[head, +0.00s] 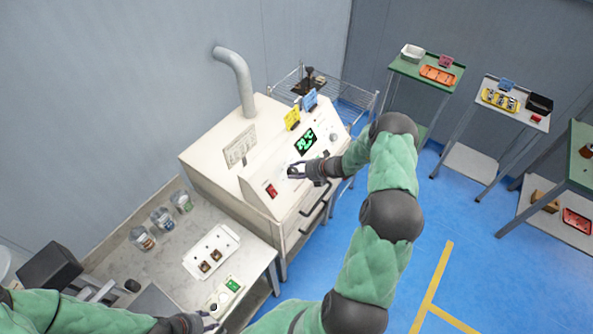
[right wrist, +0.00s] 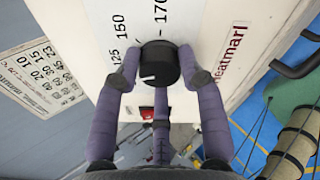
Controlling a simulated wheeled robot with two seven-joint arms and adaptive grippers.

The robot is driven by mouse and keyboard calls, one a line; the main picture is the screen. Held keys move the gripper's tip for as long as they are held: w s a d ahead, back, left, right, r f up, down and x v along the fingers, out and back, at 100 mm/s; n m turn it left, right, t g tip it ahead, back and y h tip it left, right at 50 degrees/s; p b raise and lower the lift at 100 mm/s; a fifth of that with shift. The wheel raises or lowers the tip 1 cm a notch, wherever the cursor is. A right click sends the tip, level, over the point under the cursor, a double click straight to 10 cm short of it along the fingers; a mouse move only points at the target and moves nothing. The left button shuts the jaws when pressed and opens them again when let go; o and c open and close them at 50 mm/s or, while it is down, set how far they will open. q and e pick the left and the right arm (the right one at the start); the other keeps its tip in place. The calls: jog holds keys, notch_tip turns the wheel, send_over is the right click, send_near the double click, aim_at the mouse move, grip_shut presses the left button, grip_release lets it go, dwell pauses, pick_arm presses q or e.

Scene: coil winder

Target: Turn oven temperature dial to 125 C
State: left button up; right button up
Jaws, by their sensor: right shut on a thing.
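The cream oven (head: 215,140) stands against the wall, with its sloped control panel facing me. My right gripper (head: 297,171) is at the panel, between the red switch (head: 271,190) and the lit green display (head: 307,141). In the right wrist view, my right gripper (right wrist: 157,72) is shut on the black temperature dial (right wrist: 158,60), with fingers on both sides of it. A white pointer mark shows at the dial's lower left. The printed numbers 125, 150 and 170 show around the dial; other marks are hidden. My left gripper (head: 209,319) is low over the bench; its jaws are unclear.
A white tray (head: 211,250) with small brown parts and several jars (head: 162,218) sit on the bench (head: 150,268). Oven door handles (head: 316,196) stick out below the panel. Side tables (head: 428,70) stand at the right; the blue floor between is open.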

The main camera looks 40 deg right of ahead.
jog(key=m, duration=0.2)
jog(key=a+f+m, duration=0.1)
jog(key=m, duration=0.1)
jog(key=shift+s+p, duration=0.35)
jog(key=shift+s, duration=0.05)
dwell(0.4)
jog(key=o, duration=1.1)
jog(key=shift+o, duration=0.2)
jog(key=shift+r, duration=0.15)
jog(key=shift+w+d+r+t, duration=0.15)
jog(key=shift+w+d+t, duration=0.05)
jog(key=shift+t, duration=0.1)
jog(key=shift+d+r, duration=0.1)
jog(key=shift+s+d+r, duration=0.1)
jog(key=shift+s+r, duration=0.05)
jog(key=shift+s, duration=0.1)
jog(key=v, duration=1.1)
